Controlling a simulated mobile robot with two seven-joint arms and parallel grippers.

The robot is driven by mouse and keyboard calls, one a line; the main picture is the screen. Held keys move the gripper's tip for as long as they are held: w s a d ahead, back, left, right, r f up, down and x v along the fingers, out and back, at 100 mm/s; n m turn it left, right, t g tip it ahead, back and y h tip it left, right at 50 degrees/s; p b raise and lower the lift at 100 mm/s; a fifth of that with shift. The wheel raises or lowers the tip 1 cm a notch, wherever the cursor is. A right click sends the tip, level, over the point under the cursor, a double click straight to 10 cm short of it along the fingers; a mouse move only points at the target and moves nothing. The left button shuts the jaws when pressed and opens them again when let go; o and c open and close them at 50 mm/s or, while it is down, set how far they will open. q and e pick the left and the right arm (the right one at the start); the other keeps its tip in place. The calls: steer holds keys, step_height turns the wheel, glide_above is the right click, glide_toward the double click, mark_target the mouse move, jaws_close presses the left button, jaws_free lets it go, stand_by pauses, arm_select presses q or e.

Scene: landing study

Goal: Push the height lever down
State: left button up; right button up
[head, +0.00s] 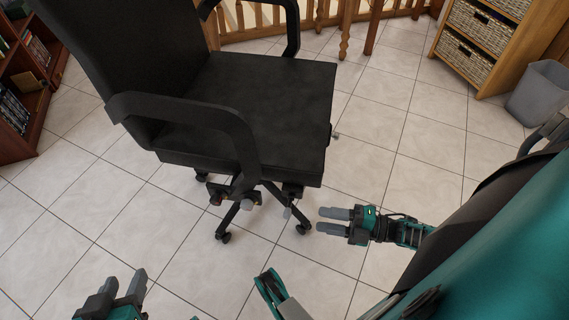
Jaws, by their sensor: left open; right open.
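A black office chair (255,100) stands at the upper left and middle, with its seat, armrests and wheeled base in view. A small grey lever end (335,135) sticks out from the right edge of the seat. Another short grey piece (287,212) hangs under the seat; I cannot tell which of them is the height lever. My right gripper (321,220) is open and empty, close to the right of the chair's base and below the seat in the picture. My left gripper (122,284) is open and empty at the bottom left, apart from the chair.
A wooden shelf with wicker baskets (467,54) and a grey bin (540,92) stand at the upper right. A bookcase (22,90) stands at the left, and a wooden railing (265,17) at the back.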

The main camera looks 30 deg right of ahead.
mark_target(287, 212)
steer(key=x, duration=1)
steer(key=shift+w+a, duration=0.2)
jaws_close()
